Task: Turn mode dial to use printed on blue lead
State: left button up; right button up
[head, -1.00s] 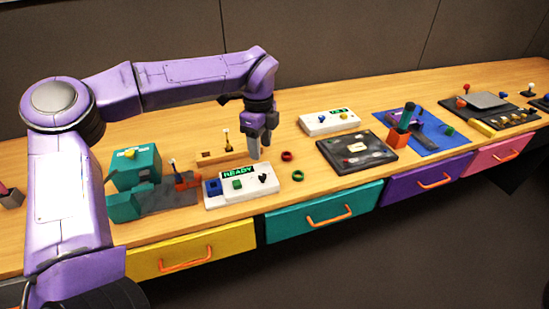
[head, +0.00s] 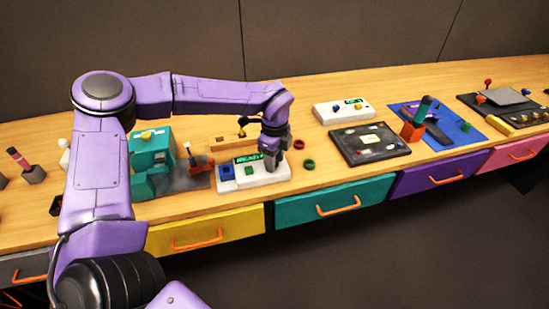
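A white panel (head: 262,178) with a green READY display (head: 249,158) lies near the table's front edge. It carries a blue square part (head: 227,170) and a green button (head: 249,171). My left gripper (head: 272,164) points down at the panel's right end, at or just above its top. It covers the spot where a small black knob showed earlier. Whether it touches the knob, and whether its fingers are open, I cannot tell. I cannot make out a blue lead or any print on one. My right gripper is not in view.
Left of the panel stand a teal machine (head: 152,158) and a grey plate. Red and green rings (head: 309,164) lie to the right. Beyond are a second white panel (head: 343,112), a black board (head: 370,153) and a blue mat (head: 465,128). Coloured drawers (head: 338,204) line the front.

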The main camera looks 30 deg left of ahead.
pick_arm(q)
grip_shut()
jog(key=m, duration=0.4)
jog(key=shift+r+p, duration=0.1)
jog(key=shift+p, duration=0.3)
jog(key=m+p, duration=0.1)
jog(key=m, duration=0.2)
jog(key=shift+m, duration=0.3)
jog(key=m+p, duration=0.2)
jog(key=m, duration=0.4)
jog(key=shift+r, duration=0.1)
jog(key=m+p, duration=0.2)
jog(key=m, duration=0.4)
jog(key=shift+w+p, duration=0.1)
jog(key=shift+p, duration=0.2)
